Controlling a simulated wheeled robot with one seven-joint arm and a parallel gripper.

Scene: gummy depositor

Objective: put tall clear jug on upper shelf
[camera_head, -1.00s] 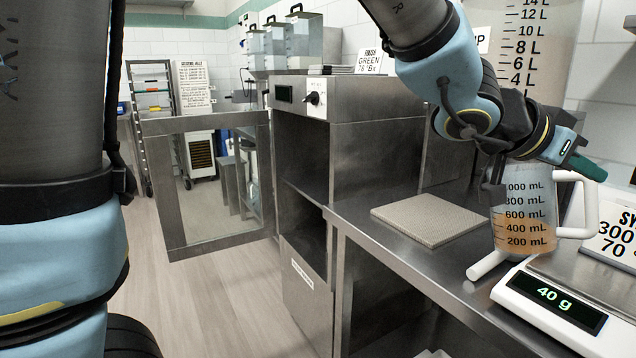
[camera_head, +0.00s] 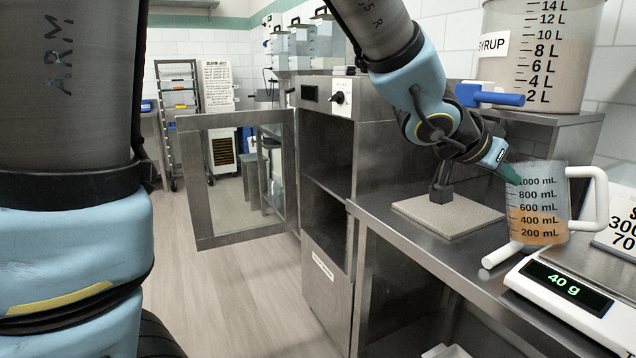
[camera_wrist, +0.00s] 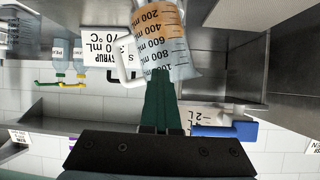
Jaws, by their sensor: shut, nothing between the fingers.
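A clear measuring jug (camera_head: 538,190) with a white handle and orange liquid stands upright on the steel counter behind the scale. It also shows, upside down, in the wrist view (camera_wrist: 168,40). My gripper's green fingers (camera_head: 511,174) are together and empty, at the jug's upper left side. In the wrist view, the fingers (camera_wrist: 159,88) point at the jug and overlap its rim end; I cannot tell whether they touch it. A raised steel shelf (camera_head: 575,119) is at the back right, and the open cabinet has an inner shelf (camera_head: 330,186). Which one is the upper shelf is unclear.
A scale (camera_head: 560,300) reading 40 g sits in front of the jug, with a white rod (camera_head: 500,256) beside it. A beige board (camera_head: 475,222) lies left of the jug. The glass door (camera_head: 205,240) stands open.

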